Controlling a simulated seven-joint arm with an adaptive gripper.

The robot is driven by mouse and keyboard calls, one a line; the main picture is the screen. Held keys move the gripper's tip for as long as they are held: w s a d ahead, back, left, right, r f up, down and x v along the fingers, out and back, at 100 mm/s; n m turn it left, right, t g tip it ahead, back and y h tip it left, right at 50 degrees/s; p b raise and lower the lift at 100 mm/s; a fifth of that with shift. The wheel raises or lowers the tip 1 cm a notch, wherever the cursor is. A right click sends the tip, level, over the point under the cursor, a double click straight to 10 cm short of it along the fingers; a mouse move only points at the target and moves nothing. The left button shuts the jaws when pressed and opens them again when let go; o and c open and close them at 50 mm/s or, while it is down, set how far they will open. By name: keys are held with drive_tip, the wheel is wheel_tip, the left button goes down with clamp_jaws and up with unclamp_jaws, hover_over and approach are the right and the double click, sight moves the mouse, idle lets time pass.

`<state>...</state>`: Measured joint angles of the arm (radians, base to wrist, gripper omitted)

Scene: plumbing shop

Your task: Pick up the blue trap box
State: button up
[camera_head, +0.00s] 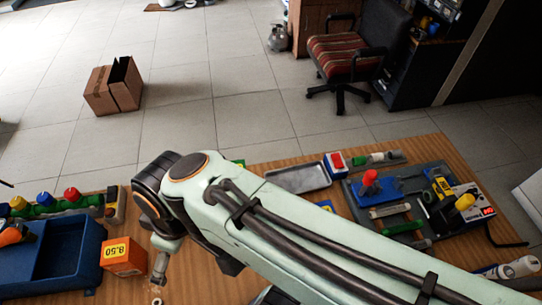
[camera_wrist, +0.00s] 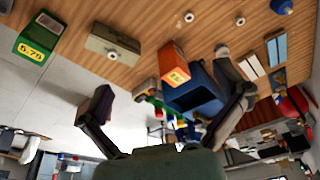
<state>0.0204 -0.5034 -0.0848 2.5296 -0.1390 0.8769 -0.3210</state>
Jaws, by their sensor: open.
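A small blue patch with some yellow (camera_head: 326,205) shows just above my forearm in the head view. It may be the blue trap box; my arm hides most of it. I cannot make out a blue trap box for sure in the wrist view. My gripper (camera_wrist: 172,95) is open in the wrist view, its two fingers wide apart with nothing held between them. In the head view my arm hides most of the gripper, over the table's left part.
An orange box marked 8.50 (camera_head: 123,256) stands beside a large blue bin (camera_head: 88,262) at the left. A grey tray (camera_head: 298,178) and a tool board (camera_head: 440,222) lie behind my arm.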

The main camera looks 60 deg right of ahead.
drive_tip(key=w+d+f+m+h, duration=0.1)
drive_tip(key=d+f+m, duration=0.15)
drive_tip(key=d, duration=0.55)
drive_tip(key=w+d+f+m+h, duration=0.1)
drive_tip(key=d+f+m, duration=0.15)
drive_tip(key=d, duration=0.55)
drive_tip(key=s+d+f+m+g, duration=0.1)
drive_tip(key=s+d+f+m, duration=0.1)
drive_tip(key=s, duration=0.3)
drive_tip(key=s+d+f+m+g, duration=0.1)
drive_tip(key=s+d+f+m, duration=0.1)
drive_tip(key=s+d+f, duration=0.2)
drive_tip(key=s+d+f+m, duration=0.2)
drive_tip(key=s+d+m, duration=0.1)
drive_tip(key=s, duration=0.4)
drive_tip(key=shift+d+f+g+y, duration=0.15)
drive_tip(key=shift+f+g+y, duration=0.25)
drive_tip(key=shift+s+f, duration=0.1)
drive_tip(key=shift+f, duration=0.2)
wheel_tip(320, 180, down, 6)
drive_tip(key=shift+f, duration=0.1)
drive_tip(key=c, duration=1.3)
